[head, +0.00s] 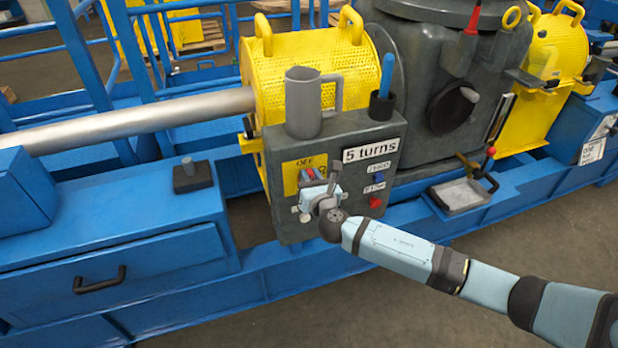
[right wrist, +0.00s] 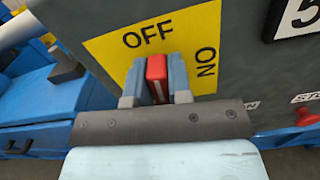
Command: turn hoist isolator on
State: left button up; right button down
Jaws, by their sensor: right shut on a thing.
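The hoist isolator is a red handle (right wrist: 156,70) with a white line, on a yellow plate (right wrist: 108,50) marked OFF and ON. In the right wrist view the handle points up toward OFF; ON is at its right. The plate also shows in the head view (head: 289,177) on a grey control box (head: 285,218). My right gripper (right wrist: 157,80) is shut on the red handle, one finger on each side. In the head view the gripper (head: 309,177) covers most of the handle. My left gripper is not in view.
A grey mug (head: 303,105) and a dark cup (head: 382,107) with a blue-handled tool stand on top of the box. A "5 turns" label (head: 371,150), a blue button (head: 378,181) and a red button (head: 376,203) are right of the isolator. A metal tray (head: 461,195) sits further right.

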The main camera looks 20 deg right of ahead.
jog(key=shift+d+f+m+b, duration=0.15)
jog(key=shift+m+b, duration=0.15)
jog(key=shift+m, duration=0.9)
jog(key=shift+d+f+m, duration=0.1)
jog(key=shift+m, duration=0.8)
jog(key=shift+d+m+b, duration=0.15)
jog(key=shift+m+b, duration=0.4)
jog(key=shift+m, duration=0.35)
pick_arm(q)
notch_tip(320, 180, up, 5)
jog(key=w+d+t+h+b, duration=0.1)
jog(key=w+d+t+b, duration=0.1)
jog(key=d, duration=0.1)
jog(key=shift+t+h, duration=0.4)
pick_arm(e)
jog(key=m, duration=0.3)
jog(key=f+m, duration=0.1)
jog(key=m, duration=0.6)
jog(key=shift+d+f, duration=0.2)
jog(key=shift+d, duration=0.15)
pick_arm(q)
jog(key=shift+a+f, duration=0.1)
pick_arm(e)
jog(key=shift+m, duration=0.4)
jog(key=c, duration=1)
grip_release()
jog(key=shift+c, duration=0.2)
